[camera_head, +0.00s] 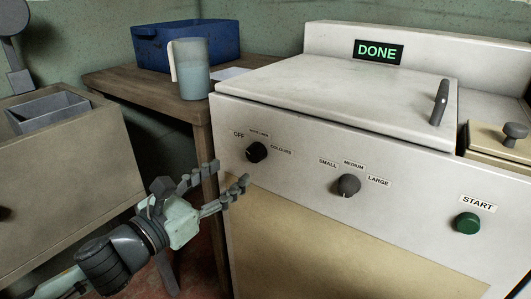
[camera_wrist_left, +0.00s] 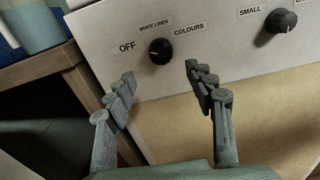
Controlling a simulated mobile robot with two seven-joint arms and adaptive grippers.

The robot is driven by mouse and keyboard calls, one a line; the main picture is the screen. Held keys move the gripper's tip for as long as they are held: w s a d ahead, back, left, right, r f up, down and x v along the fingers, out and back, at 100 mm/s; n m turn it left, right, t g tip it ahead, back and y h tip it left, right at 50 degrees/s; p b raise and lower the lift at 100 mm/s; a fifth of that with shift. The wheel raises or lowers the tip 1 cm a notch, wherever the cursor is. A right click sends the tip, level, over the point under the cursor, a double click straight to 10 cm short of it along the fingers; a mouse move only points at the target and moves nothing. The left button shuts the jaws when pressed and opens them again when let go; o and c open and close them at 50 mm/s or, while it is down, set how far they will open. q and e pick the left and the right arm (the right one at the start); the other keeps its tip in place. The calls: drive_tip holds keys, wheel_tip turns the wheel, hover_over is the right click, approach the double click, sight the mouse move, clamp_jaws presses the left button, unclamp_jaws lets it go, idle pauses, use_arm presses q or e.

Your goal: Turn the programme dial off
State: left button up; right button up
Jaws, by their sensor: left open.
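The programme dial (camera_head: 256,152) is a round black knob at the left of the machine's white front panel. Labels OFF, WHITE LINEN and COLOURS surround it. In the left wrist view the dial (camera_wrist_left: 160,51) has a pale mark on its lower left side; which label it points to is hard to tell. My left gripper (camera_head: 229,174) is open and empty, just below and left of the dial in the head view. In the left wrist view the dial lies beyond the gap between the fingertips (camera_wrist_left: 159,75), apart from both. My right gripper is not in view.
The machine also has a load-size dial (camera_head: 348,186), a green START button (camera_head: 467,223) and a lit DONE display (camera_head: 378,51). A wooden table (camera_head: 140,90) at left holds a blue crate (camera_head: 190,48) and a jug (camera_head: 192,72). A cabinet (camera_head: 70,165) stands far left.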

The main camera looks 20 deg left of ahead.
sight(252, 156)
use_arm(q)
drive_tip(key=x, duration=0.3)
drive_tip(key=p+x, duration=0.1)
drive_tip(key=x, duration=0.2)
drive_tip(key=shift+w+d+r, duration=0.1)
drive_tip(key=shift+w+r, duration=0.05)
drive_tip(key=shift+r, duration=0.1)
drive_tip(key=shift+w+d+f, duration=0.1)
drive_tip(key=shift+w+d, duration=0.2)
drive_tip(key=shift+w, duration=0.35)
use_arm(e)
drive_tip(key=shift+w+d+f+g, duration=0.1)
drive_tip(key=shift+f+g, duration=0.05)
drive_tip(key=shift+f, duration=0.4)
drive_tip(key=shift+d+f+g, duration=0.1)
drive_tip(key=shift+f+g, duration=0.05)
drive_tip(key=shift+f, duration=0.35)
use_arm(q)
drive_tip(key=shift+c, duration=0.4)
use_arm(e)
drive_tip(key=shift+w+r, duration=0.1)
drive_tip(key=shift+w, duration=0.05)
use_arm(q)
drive_tip(key=c, duration=1.1)
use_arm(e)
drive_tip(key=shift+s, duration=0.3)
